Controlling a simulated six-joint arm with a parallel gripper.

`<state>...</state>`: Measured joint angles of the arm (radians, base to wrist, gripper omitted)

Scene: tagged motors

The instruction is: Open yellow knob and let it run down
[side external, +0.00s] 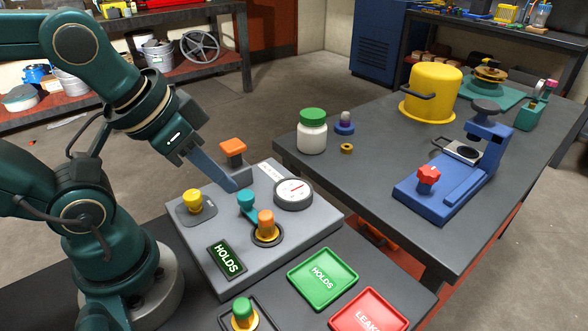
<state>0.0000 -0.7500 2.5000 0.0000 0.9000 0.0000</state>
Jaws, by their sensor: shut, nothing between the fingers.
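A round dial gauge (293,192) is on the panel's right. An orange-capped part (266,222) sits in a yellow-rimmed socket. A small display (226,260) on the panel reads HOLDS.
An orange square-topped knob (232,148) stands behind my fingers. A green HOLDS tray (322,278) and red LEAKS tray (368,312) lie in front. A green-capped part (243,312) is at the bottom edge. A white jar (312,132) and blue stand (455,175) occupy the right table.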

